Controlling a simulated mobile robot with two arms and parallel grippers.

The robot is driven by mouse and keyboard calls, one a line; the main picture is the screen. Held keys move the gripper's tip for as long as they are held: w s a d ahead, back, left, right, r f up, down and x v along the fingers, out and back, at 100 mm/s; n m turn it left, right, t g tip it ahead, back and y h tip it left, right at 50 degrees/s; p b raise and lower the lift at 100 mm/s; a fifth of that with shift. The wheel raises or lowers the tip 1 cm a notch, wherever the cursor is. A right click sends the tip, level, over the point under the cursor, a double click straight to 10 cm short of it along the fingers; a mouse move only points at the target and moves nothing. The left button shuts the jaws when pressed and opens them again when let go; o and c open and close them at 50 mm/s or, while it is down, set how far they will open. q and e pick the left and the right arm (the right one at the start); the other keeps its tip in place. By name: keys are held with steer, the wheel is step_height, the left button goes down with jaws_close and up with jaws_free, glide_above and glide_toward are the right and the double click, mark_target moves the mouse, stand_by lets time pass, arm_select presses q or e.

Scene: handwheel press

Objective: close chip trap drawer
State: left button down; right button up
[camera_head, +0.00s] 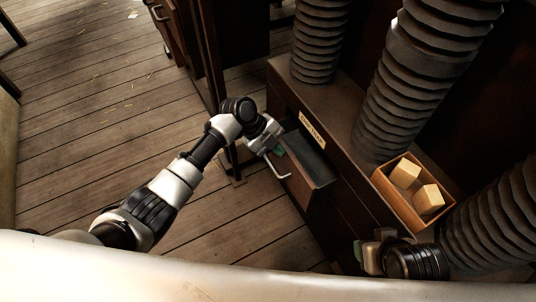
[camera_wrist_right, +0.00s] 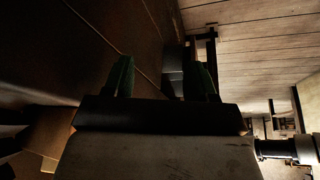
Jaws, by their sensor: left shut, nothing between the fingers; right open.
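The chip trap drawer (camera_head: 312,168) is a dark box pulled out from the front of the brown cabinet, below a pale label. It has a light metal bar handle (camera_head: 281,176) on its outer front. My left gripper (camera_head: 279,151) is shut and empty, with its green fingertips close to the drawer's outer end, beside the handle. I cannot tell whether it touches. My right gripper (camera_wrist_right: 164,80) is open, with its two green fingers apart and nothing seen between them. In the head view it is at the bottom right, near the cabinet front, partly cut off by my body.
Several grey ribbed columns (camera_head: 412,75) stand on the cabinet top (camera_head: 345,125). A small wooden tray (camera_head: 388,187) holding two pale blocks sits there, near my right wrist. The plank floor (camera_head: 90,150) on the left is open. Dark upright furniture (camera_head: 205,50) stands behind my left gripper.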

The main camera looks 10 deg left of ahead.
arm_select(q)
steer(key=w+d+b, duration=0.4)
steer(key=d+b, duration=0.1)
steer(key=d, duration=0.1)
steer(key=shift+w+d, duration=0.2)
steer(key=shift+d, duration=0.15)
arm_select(e)
steer(key=w+a+r+t+y, duration=0.3)
steer(key=w+a+r+t, duration=0.2)
steer(key=w+r+t, duration=0.4)
steer(key=w+t, duration=0.2)
steer(key=t, duration=0.1)
steer(key=shift+r+n+t+y, duration=0.3)
steer(key=shift+n+t+y, duration=0.1)
arm_select(q)
steer(key=shift+r, duration=0.15)
arm_select(e)
steer(key=shift+a, duration=0.1)
